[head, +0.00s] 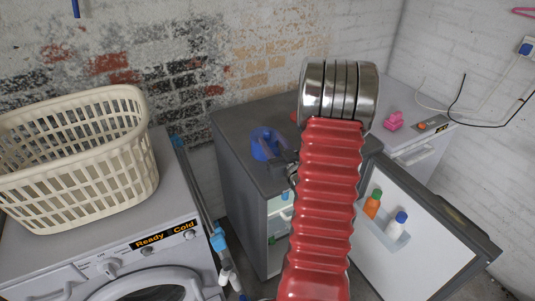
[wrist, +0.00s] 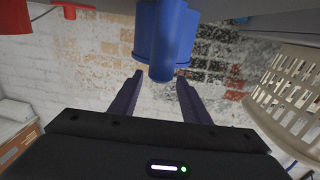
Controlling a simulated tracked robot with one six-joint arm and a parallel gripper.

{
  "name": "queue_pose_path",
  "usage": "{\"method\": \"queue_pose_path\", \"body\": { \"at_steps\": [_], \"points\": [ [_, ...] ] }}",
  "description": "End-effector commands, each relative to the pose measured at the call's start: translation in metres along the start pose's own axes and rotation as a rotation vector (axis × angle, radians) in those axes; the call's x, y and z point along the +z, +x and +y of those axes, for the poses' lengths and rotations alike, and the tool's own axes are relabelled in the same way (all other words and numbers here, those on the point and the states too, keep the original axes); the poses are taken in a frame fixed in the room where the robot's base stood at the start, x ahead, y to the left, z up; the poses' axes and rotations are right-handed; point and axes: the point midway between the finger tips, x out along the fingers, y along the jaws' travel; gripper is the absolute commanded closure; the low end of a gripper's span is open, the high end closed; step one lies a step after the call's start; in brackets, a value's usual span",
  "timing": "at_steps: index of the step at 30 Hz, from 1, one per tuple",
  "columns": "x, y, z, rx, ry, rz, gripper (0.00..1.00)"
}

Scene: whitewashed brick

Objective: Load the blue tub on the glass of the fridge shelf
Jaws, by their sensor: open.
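The blue tub (head: 265,146) stands on the grey top of the fridge (head: 240,125), near its left side. In the wrist view the blue tub (wrist: 166,38) is upside down, just beyond my fingertips and partly cut off by the frame edge. My gripper (wrist: 160,78) is open, its two dark fingers pointing at the tub, with nothing clearly held. In the head view my gripper (head: 283,163) is beside the tub and partly hidden by my red arm. The fridge is open; a narrow strip of its shelves (head: 280,212) shows, the rest hidden behind my arm.
The open fridge door (head: 420,250) reaches out to the right, holding an orange bottle (head: 373,204) and a white bottle (head: 396,225). A cream basket (head: 80,150) sits on the washing machine (head: 140,262) at left. A pink object (head: 393,121) lies on the right appliance.

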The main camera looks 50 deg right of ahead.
Motion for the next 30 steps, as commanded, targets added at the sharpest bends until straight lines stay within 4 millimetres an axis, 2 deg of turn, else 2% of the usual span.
{"method": "queue_pose_path", "body": {
  "at_steps": [5, 16, 30],
  "points": [
    [0.0, 0.006, 0.0, -0.001, -0.001, 0.0, 0.57],
    [0.001, 0.049, 0.001, -0.001, 0.0, 0.0, 0.57],
    [0.0, 0.052, 0.001, 0.0, 0.0, 0.0, 0.57]
  ]
}}
